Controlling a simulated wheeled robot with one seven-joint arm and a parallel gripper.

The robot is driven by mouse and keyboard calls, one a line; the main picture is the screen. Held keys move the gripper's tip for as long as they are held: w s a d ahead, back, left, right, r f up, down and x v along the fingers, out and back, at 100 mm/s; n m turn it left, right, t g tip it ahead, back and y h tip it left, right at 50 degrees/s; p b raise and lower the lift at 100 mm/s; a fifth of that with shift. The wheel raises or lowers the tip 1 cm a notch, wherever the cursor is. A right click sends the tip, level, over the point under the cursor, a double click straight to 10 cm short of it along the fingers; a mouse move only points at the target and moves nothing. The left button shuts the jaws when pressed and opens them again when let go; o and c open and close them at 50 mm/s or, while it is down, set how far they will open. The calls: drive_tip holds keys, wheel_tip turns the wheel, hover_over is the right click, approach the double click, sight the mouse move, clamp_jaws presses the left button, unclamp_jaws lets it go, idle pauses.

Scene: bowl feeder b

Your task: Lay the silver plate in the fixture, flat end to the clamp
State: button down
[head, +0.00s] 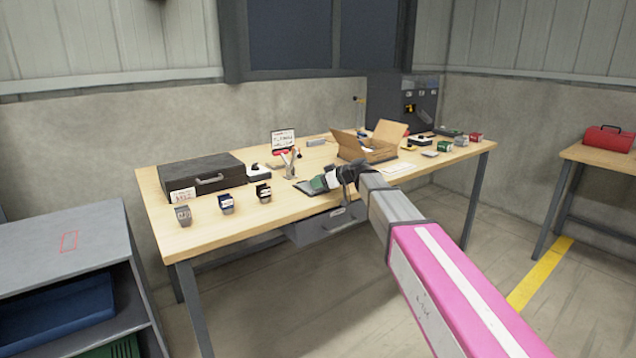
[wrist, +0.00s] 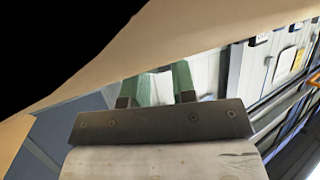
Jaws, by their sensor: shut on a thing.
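My gripper (head: 318,184) is low over the front middle of the table, its green fingers pointing left. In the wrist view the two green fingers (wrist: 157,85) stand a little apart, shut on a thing. A pale strip shows between them; I take it for the silver plate, but its outline and flat end cannot be made out. A small red-handled clamp device (head: 289,160), likely the fixture with its clamp, stands just behind and left of my gripper. A thin dark grey-green flat thing (head: 303,187) lies at the fingertips; I cannot tell what it is.
The wooden table (head: 225,228) holds a black case (head: 203,177) at left and an open cardboard box (head: 374,150) behind my gripper. A small sign (head: 283,139) stands at the back.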

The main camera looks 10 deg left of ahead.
drive_tip(key=c, duration=0.9)
unclamp_jaws()
drive_tip(key=shift+f, duration=0.1)
drive_tip(key=shift+c, duration=0.2)
drive_tip(key=v, duration=1.2)
drive_tip(key=s+d+f+m+h, duration=0.3)
drive_tip(key=s+d+f+m, duration=0.1)
drive_tip(key=d+f, duration=0.5)
drive_tip(key=s+d+f+m+h, duration=0.35)
drive_tip(key=d+f, duration=0.25)
drive_tip(key=f, duration=0.5)
drive_tip(key=s+d+f+m+g+h, duration=0.1)
drive_tip(key=s+d+f+m+h, duration=0.2)
drive_tip(key=s+d+f, duration=0.3)
drive_tip(key=s+d+f+m+g+h, duration=0.1)
drive_tip(key=s+d+f+m+h, duration=0.3)
drive_tip(key=s+d+f, duration=0.3)
drive_tip(key=s+d+m, duration=0.1)
drive_tip(key=s+d, duration=0.1)
drive_tip(key=d, duration=0.3)
drive_tip(key=shift+s+d+f, duration=0.15)
drive_tip(key=shift+d+f, duration=0.1)
drive_tip(key=shift+f, duration=0.05)
drive_tip(key=shift+m, duration=0.25)
